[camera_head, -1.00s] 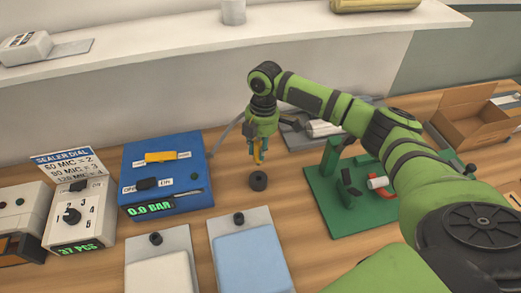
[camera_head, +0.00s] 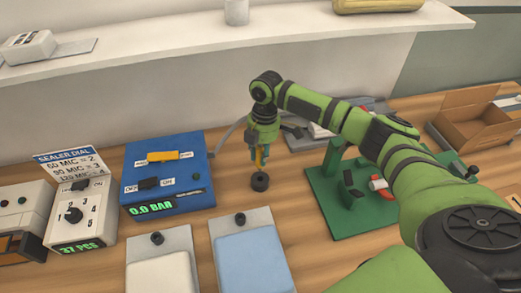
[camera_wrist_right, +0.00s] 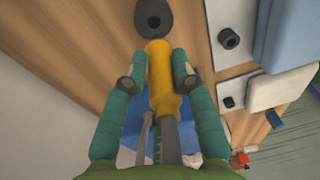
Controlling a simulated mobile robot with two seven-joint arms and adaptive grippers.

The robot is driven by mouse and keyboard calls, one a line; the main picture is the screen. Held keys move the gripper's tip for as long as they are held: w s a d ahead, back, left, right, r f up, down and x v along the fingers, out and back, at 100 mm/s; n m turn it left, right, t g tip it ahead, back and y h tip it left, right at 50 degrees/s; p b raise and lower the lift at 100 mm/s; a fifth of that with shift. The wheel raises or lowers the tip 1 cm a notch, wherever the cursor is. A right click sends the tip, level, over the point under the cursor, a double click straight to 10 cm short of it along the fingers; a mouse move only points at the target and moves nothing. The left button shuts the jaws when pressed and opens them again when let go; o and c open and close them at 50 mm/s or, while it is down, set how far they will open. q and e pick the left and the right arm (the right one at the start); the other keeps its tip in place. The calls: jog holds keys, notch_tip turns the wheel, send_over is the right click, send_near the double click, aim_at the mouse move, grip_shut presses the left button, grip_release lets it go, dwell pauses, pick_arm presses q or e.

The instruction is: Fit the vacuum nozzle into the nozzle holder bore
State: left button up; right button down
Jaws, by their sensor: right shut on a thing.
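My right gripper (camera_head: 260,150) points down over the wooden bench, its green fingers shut on the yellow vacuum nozzle. The nozzle also shows between the fingers in the right wrist view (camera_wrist_right: 158,65). The dark round nozzle holder (camera_head: 260,182) stands on the bench just below the nozzle tip. In the right wrist view the holder (camera_wrist_right: 154,10) sits beyond the tip and its bore is visible. The tip is very close to the holder; whether they touch cannot be told. My left gripper is out of view.
A blue pressure box (camera_head: 190,165) stands left of the holder. A pale pad (camera_head: 160,275) and a light blue pad (camera_head: 250,260) lie in front. A green fixture (camera_head: 335,215) stands to the right, with an open cardboard box (camera_head: 470,125) farther back.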

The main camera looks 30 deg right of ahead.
aim_at(261, 169)
jog(key=shift+f+b, duration=0.7)
jog(key=shift+f, duration=1.4)
jog(key=shift+p, duration=0.35)
jog(key=shift+f+b, duration=0.75)
jog(key=shift+f, duration=0.8)
jog(key=c, duration=0.9)
grip_release()
jog(key=shift+r, duration=0.15)
jog(key=r, duration=0.7)
jog(key=d+r, duration=0.1)
jog(key=r, duration=0.3)
jog(key=shift+w+d+r, duration=0.1)
jog(key=shift+w+r, duration=0.15)
jog(key=shift+r, duration=0.1)
jog(key=shift+f, duration=0.1)
